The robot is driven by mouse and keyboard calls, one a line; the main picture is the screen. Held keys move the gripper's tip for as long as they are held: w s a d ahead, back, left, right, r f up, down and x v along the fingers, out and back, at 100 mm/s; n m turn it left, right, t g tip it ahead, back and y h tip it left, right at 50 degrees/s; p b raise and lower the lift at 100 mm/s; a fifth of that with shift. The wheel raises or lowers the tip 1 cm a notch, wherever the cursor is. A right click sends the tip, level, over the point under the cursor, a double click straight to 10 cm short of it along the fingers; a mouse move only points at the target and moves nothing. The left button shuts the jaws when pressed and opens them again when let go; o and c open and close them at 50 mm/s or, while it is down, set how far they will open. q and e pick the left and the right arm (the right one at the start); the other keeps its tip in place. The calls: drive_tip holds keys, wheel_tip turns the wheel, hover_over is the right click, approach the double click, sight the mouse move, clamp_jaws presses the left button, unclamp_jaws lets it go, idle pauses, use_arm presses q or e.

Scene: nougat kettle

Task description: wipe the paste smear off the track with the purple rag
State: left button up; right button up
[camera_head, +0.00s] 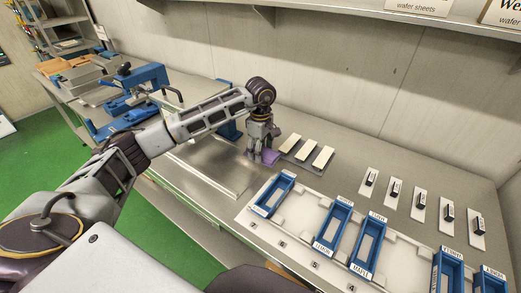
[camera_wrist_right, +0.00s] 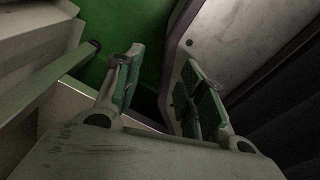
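The purple rag (camera_head: 271,157) lies on the steel worktop in the head view, at the left end of a grey strip holding pale bars. My left gripper (camera_head: 259,156) points down right beside it and partly covers it. I cannot tell whether its fingers hold the rag. A pale track (camera_head: 291,217) with numbered places and blue trays runs along the front of the worktop. I cannot make out a paste smear on it. My right gripper (camera_wrist_right: 158,88) shows in the right wrist view with its fingers apart and nothing between them, above green floor.
A bare metal plate (camera_head: 212,162) lies left of the track. Pale bars (camera_head: 306,149) lie behind the rag. Blue trays (camera_head: 334,226) stand on the track. Several small plates with dark pieces (camera_head: 394,193) sit at the back right. A blue press (camera_head: 134,81) stands at the left.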

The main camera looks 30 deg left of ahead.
use_arm(q)
drive_tip(key=shift+f, duration=0.1)
drive_tip(key=shift+f+b, duration=0.35)
drive_tip(key=shift+f, duration=0.2)
drive_tip(key=shift+f+b, duration=0.3)
drive_tip(key=shift+f, duration=0.3)
drive_tip(key=shift+f+b, duration=0.4)
drive_tip(key=shift+f, duration=0.5)
drive_tip(key=shift+f+b, duration=0.3)
drive_tip(key=shift+f, duration=0.55)
use_arm(e)
drive_tip(key=w+d+f, duration=0.2)
drive_tip(key=d, duration=0.1)
drive_tip(key=shift+d+f, duration=0.15)
drive_tip(key=shift+f, duration=0.15)
drive_tip(key=shift+s+a, duration=0.25)
drive_tip(key=shift+s, duration=0.25)
use_arm(q)
drive_tip(key=shift+f, duration=0.15)
use_arm(e)
drive_tip(key=shift+w+f, duration=0.15)
drive_tip(key=shift+w, duration=0.05)
